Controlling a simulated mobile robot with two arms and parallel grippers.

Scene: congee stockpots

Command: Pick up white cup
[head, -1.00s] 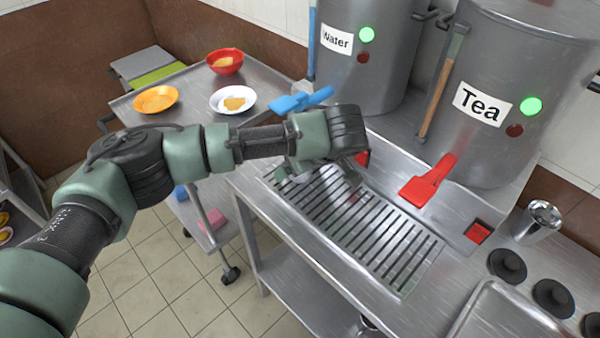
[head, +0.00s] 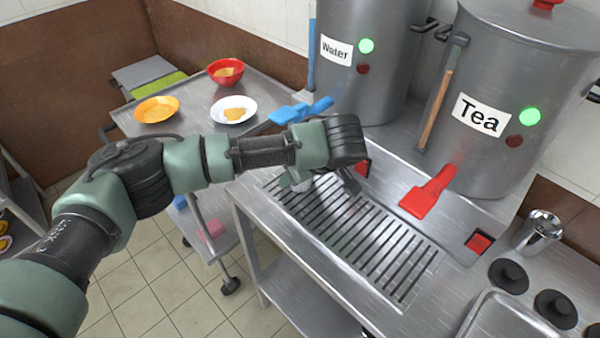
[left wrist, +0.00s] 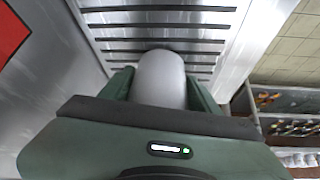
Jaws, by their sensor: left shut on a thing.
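The white cup (left wrist: 162,79) shows in the left wrist view, a smooth pale shape between my gripper's fingers. My left gripper (left wrist: 162,88) is shut on it, one green finger on each side. In the head view my left gripper (head: 322,184) hangs over the far left part of the slotted drip tray (head: 405,287), below the Water pot. The cup is mostly hidden there by the gripper. I cannot tell whether it touches the tray. My right gripper is not in view.
The Water pot (head: 390,75) and the Tea pot (head: 490,165) stand behind the tray, with a blue tap (head: 300,110) and a red tap (head: 428,194). A metal cup (head: 540,228) and black knobs (head: 508,275) are at right. A cart (head: 193,97) holds bowls and plates.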

